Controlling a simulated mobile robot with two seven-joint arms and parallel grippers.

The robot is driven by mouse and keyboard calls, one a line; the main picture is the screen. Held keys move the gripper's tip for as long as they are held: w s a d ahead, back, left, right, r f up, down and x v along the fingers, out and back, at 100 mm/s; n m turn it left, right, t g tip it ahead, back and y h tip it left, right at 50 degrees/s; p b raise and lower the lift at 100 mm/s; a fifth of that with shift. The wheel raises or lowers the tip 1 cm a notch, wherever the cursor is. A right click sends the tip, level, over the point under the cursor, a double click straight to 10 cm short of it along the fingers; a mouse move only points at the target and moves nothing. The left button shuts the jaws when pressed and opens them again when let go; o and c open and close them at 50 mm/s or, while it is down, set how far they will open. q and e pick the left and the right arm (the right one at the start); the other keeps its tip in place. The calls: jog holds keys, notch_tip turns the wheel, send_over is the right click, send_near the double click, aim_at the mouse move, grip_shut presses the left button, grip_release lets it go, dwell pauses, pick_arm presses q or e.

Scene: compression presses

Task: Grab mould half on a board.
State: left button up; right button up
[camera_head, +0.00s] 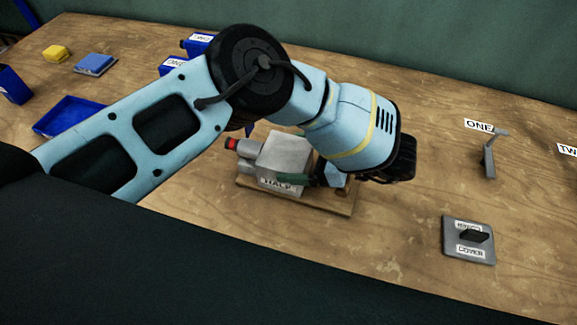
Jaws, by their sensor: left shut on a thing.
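The mould half (287,155) is a grey metal block with a red-tipped fitting on its left and a label reading HALF on its front. It sits on a wooden board (300,202) near the middle of the table. My left arm reaches over it from the left, and my left gripper (325,178) is at the block's right side, low over the board. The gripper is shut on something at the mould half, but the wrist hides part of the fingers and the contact. My right gripper is not in view.
Blue bins (70,117), a blue block (95,64) and a yellow block (55,53) are at the left. Bare table separates board and cover.

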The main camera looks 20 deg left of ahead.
pick_arm(q)
jog(key=shift+a+r, duration=0.1)
jog(key=shift+c, duration=1.3)
notch_tip(320, 180, up, 9)
jog(key=shift+f+p, duration=0.1)
jog(key=shift+p, duration=0.4)
jog(key=shift+r, duration=0.65)
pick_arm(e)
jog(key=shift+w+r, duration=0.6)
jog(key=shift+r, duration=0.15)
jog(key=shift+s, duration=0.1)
